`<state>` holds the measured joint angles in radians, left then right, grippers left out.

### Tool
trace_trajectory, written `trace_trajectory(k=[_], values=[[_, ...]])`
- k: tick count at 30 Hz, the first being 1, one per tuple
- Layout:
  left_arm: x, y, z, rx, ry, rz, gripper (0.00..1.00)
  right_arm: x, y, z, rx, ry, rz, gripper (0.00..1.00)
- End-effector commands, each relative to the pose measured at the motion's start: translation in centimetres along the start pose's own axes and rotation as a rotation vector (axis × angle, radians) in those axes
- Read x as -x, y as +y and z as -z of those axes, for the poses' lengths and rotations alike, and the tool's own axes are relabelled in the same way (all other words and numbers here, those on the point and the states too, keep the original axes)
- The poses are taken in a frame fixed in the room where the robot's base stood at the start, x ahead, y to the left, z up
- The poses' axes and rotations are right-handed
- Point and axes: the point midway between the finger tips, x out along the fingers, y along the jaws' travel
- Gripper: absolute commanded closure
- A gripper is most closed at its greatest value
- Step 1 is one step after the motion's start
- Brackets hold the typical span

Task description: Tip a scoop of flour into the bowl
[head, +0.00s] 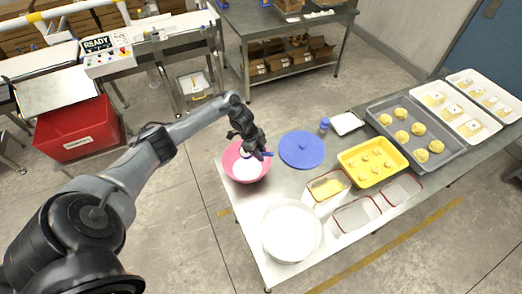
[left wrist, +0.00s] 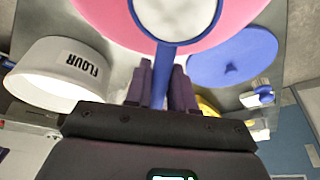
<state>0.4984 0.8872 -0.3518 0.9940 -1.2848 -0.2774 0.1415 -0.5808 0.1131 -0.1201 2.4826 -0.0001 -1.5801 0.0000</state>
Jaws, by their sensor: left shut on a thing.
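A pink bowl (head: 232,158) stands near the left end of the steel table, with white showing inside it. My left gripper (head: 256,150) is over the bowl's right side and shut on the blue handle of a scoop (left wrist: 163,70). In the left wrist view the scoop's blue-rimmed head, white inside, is over the pink bowl (left wrist: 112,30). I cannot tell whether that white is flour in the scoop. A white tub (head: 290,255) with white contents stands at the table's front; its FLOUR label shows in the left wrist view (left wrist: 83,63). My right gripper is not in view.
A blue lid (head: 302,149) lies right of the bowl, with a small blue-capped jar (head: 324,125) behind it. A yellow tray (head: 372,162), rectangular containers (head: 357,214) and a dough tray (head: 412,112) fill the right side. A red crate (head: 76,131) stands away at left.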

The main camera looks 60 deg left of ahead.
Motion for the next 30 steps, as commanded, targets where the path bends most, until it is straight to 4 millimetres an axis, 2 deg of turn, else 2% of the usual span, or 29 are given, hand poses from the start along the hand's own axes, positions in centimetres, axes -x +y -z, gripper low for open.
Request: trace_trajectory(k=[1,5,14,22,30], values=[[0.4,0.3,0.0,-0.01,-0.005,0.02,1.0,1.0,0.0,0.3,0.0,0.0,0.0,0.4],[0.3,0.6,0.1,-0.042,-0.012,0.098,1.0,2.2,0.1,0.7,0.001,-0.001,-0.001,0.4],[-0.3,1.3,-0.1,-0.125,-0.035,0.312,1.0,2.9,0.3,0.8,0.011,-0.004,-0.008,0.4],[-1.1,1.9,-0.3,-0.208,-0.056,0.532,1.0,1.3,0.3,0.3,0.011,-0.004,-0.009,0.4],[-1.7,2.0,-0.4,-0.279,-0.075,0.722,1.0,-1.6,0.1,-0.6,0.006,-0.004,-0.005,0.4]])
